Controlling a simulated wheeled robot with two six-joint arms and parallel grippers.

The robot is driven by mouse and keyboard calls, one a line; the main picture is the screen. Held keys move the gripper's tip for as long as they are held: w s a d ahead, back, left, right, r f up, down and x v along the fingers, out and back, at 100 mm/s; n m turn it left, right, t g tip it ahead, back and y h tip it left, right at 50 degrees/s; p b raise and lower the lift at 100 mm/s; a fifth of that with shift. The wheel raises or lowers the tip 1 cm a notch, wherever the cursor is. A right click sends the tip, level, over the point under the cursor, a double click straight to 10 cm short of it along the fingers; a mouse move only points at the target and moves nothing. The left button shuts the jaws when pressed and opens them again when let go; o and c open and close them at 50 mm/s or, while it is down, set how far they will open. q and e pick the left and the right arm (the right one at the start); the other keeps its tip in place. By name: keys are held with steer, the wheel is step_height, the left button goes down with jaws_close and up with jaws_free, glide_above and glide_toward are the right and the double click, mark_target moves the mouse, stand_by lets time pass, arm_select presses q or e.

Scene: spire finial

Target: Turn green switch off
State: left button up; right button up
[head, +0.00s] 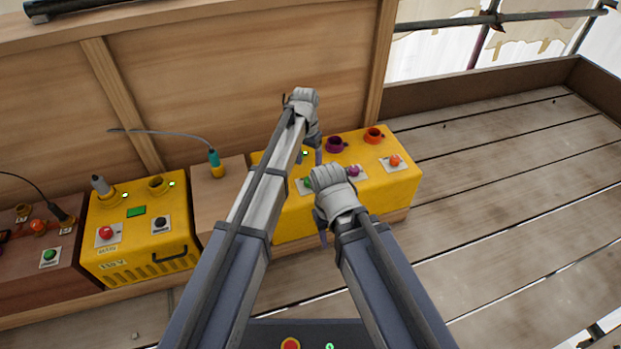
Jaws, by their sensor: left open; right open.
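A yellow box (378,182) on the bench carries a row of coloured knobs on pale plates. Its green knob (306,184) is at the left of the row, partly hidden by my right gripper. A purple knob (353,171) and an orange knob (395,161) sit to its right. My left gripper (314,145) is open, over the back of this box, near a small lit green lamp (305,153). My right gripper (320,218) is open, at the box's front, just right of the green knob. I cannot tell whether it touches anything, nor the knob's setting.
A purple socket (335,144) and an orange socket (373,135) stand at the box's back. Left are a wooden block with a teal plug (214,158), another yellow box (140,250), and a brown box with a green button (49,255). Plank floor right is clear.

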mark_target(309, 179)
arm_select(q)
step_height(309, 179, down, 7)
steer(key=b, duration=0.6)
steer(key=shift+s+d, duration=0.1)
jaws_close()
stand_by(0.3)
